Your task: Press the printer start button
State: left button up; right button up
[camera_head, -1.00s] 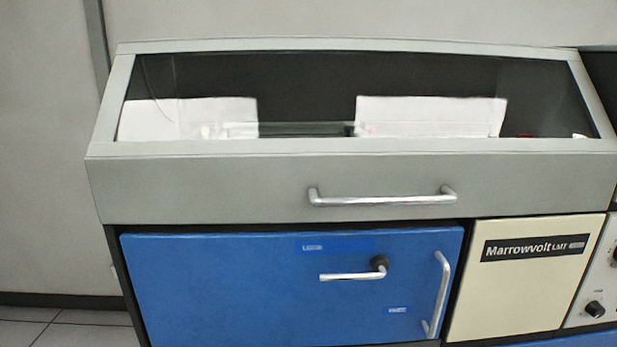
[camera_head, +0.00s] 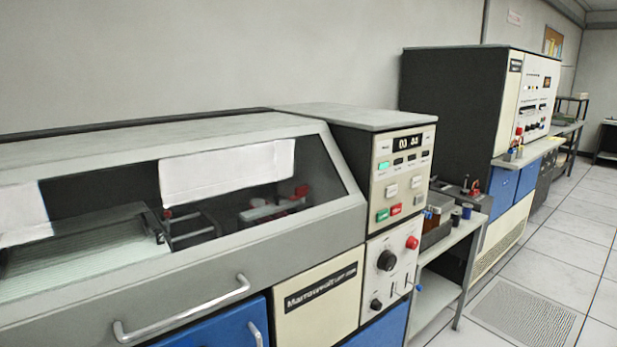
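The printer (camera_head: 290,237) is a grey machine with a slanted glass window, filling the left and middle of the head view. White paper (camera_head: 228,172) hangs behind the glass. A cream control panel (camera_head: 376,165) stands at its right end, with a small dark display (camera_head: 408,142) and several buttons. Low on that panel are a green button (camera_head: 383,215) and a red button (camera_head: 396,209) side by side. A lit green button (camera_head: 383,165) is higher up. The button labels are too small to read. Neither of my grippers is in view.
Below the panel are a black knob (camera_head: 387,260) and a red round knob (camera_head: 412,242). A side table (camera_head: 462,238) with small containers stands to the right. Another tall cabinet (camera_head: 455,110) is behind it. Tiled floor (camera_head: 590,235) at the right is clear.

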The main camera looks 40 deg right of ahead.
aim_at(383, 215)
jog(key=z, duration=1.65)
